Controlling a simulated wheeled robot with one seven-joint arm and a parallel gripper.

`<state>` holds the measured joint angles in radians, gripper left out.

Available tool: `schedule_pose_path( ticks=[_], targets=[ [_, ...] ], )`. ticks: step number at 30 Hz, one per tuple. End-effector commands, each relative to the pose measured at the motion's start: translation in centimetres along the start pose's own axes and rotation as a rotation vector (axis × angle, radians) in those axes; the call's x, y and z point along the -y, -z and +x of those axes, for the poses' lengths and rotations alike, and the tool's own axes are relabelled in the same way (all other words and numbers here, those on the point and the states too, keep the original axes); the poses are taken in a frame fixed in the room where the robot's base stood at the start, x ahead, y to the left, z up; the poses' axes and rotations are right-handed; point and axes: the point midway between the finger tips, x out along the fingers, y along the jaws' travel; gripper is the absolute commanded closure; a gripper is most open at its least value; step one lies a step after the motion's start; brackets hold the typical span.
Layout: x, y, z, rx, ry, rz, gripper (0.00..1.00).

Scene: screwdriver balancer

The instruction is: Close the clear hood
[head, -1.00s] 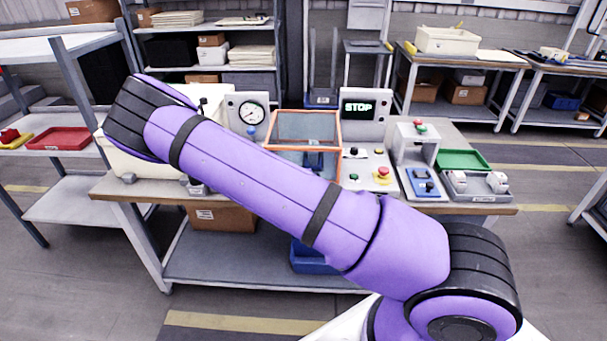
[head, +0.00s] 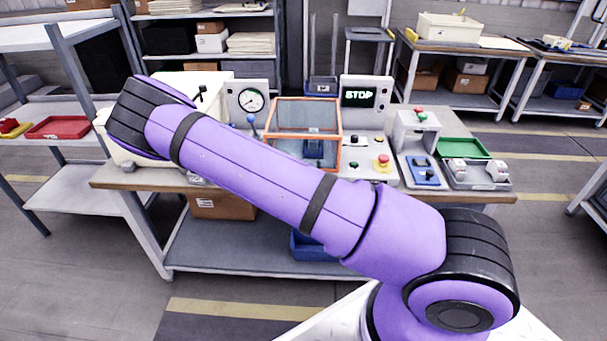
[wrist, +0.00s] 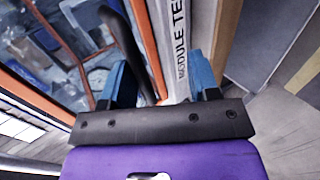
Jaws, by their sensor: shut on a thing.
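The clear hood (head: 307,103) has an orange frame and stands at the middle of the bench in the head view. Its upper and front panes show, with a dark blue part (head: 314,149) behind the front one. I cannot tell how far its lower edge is from the base.
A white labelled panel (wrist: 180,35) runs close beside the fingers.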

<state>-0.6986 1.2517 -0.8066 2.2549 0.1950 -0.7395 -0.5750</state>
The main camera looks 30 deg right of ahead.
Motion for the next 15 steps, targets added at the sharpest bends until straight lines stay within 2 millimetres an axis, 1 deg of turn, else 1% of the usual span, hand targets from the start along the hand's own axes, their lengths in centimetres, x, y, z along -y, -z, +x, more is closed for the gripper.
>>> schedule_pose_path(
  ticks=[1,6,9,11,15],
  targets=[
    [0.5,-0.1,-0.1,0.003,0.012,-0.005,0.61],
    [0.5,0.0,-0.1,0.001,0.010,-0.004,0.61],
    [0.5,0.1,-0.4,0.000,0.009,-0.003,0.61],
    [0.4,0.1,-1.0,-0.001,0.009,-0.003,0.61],
    [0.4,0.1,-3.2,-0.002,0.009,-0.003,0.61]
  ],
)
